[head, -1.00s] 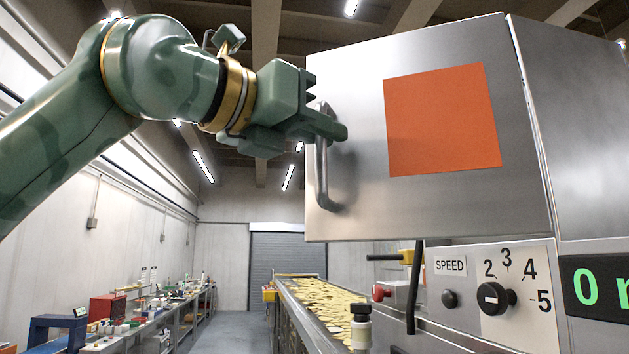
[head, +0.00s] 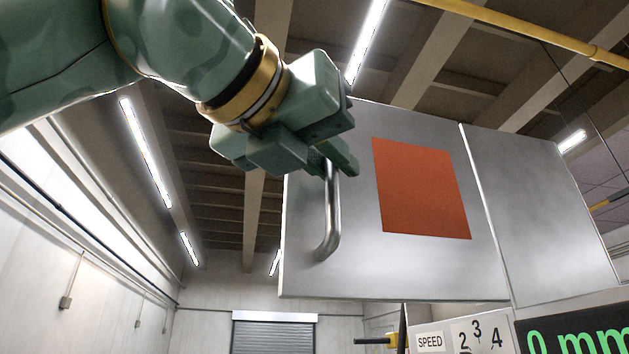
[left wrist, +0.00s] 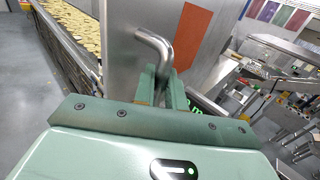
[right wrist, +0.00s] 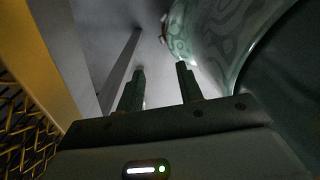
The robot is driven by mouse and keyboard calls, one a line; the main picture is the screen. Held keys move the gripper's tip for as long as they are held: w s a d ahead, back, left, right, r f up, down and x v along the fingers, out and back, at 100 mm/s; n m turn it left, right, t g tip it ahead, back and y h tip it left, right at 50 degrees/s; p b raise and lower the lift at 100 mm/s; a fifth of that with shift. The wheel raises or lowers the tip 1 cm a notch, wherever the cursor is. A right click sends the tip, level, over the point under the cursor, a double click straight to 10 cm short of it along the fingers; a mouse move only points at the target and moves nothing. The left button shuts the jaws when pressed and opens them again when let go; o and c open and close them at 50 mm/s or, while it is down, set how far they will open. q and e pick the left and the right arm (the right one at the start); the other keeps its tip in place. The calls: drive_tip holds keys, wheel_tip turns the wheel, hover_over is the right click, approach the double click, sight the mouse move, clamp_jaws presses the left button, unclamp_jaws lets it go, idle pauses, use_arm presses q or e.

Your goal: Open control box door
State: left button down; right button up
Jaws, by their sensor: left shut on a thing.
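The control box door (head: 425,265) is a brushed-metal panel with an orange-red square (head: 421,188). Its bent metal handle (head: 330,225) is on the door's left side. My left gripper (head: 336,160) is at the upper part of the handle and is shut on it. In the left wrist view the handle (left wrist: 156,46) curves down between the two fingers (left wrist: 164,85). No clear gap between door and box shows in the head view. My right gripper (right wrist: 160,88) shows only in its wrist view, with its fingers apart and nothing between them.
A metal side panel (head: 535,210) adjoins the door on the right. Below are the SPEED label (head: 430,341) and a green-digit display (head: 575,342). In the left wrist view a conveyor of chips (left wrist: 75,28) runs beside the door. A yellow mesh (right wrist: 22,120) is near my right gripper.

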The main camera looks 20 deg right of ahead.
use_arm(q)
drive_tip(key=shift+s, duration=0.1)
idle(0.3)
drive_tip(key=c, duration=1.6)
unclamp_jaws()
drive_tip(key=shift+d, duration=0.2)
drive_tip(key=shift+o, duration=0.2)
drive_tip(key=b+v, duration=0.2)
drive_tip(key=v, duration=1.4)
drive_tip(key=shift+s, duration=0.15)
drive_tip(key=shift+a, duration=0.1)
